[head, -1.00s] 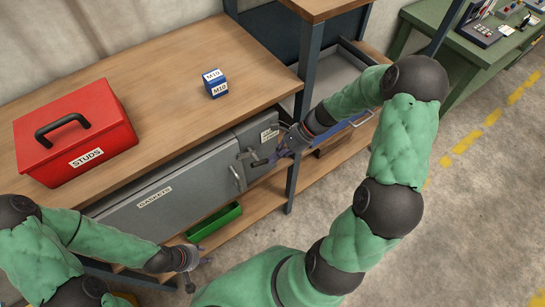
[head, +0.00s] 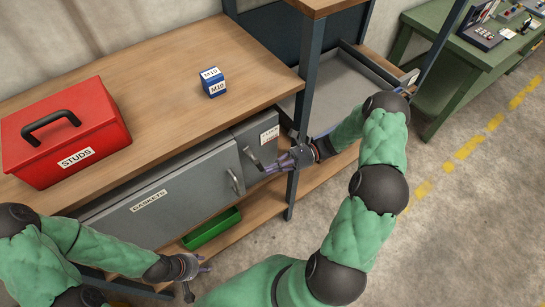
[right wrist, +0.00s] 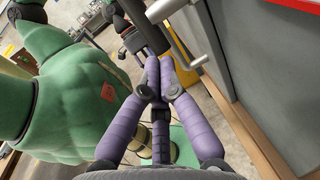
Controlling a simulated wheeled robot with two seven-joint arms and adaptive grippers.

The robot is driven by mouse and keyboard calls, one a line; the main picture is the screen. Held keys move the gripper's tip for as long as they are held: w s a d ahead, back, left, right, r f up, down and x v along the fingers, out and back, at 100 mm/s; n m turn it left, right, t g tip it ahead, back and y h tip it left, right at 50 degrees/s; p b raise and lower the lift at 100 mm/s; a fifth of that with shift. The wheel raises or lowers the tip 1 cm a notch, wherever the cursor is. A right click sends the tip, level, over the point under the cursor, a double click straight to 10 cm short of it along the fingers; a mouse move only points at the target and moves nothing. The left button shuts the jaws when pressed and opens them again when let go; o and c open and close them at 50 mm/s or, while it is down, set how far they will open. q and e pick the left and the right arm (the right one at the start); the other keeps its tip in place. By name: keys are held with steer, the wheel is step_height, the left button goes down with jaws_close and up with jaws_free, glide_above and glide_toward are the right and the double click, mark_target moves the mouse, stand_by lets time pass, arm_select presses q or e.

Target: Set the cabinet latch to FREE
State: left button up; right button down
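The grey cabinet (head: 165,195) sits under the wooden bench, with a door labelled GASKETS and an upright bar handle (head: 234,182). A small dark latch lever (head: 253,158) is on the grey panel right of the door, near a small white label (head: 269,135) too small to read. The lever slants down to the right. My right gripper (head: 269,168) is beside the lever's lower end. In the right wrist view its purple fingers (right wrist: 158,66) are together, close to a dark bar; I cannot tell whether they touch it. My left gripper (head: 200,278) is open and empty, below the cabinet.
A red STUDS box (head: 70,135) and a blue M10 box (head: 213,82) stand on the bench top. A green tray (head: 211,229) lies on the lower shelf. A dark bench post (head: 293,190) stands close to my right gripper. Open floor lies in front.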

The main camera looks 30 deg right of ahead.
steer(key=shift+a+f, duration=0.2)
steer(key=shift+a, duration=0.1)
steer(key=shift+f, duration=0.1)
steer(key=shift+s, duration=0.1)
stand_by(0.6)
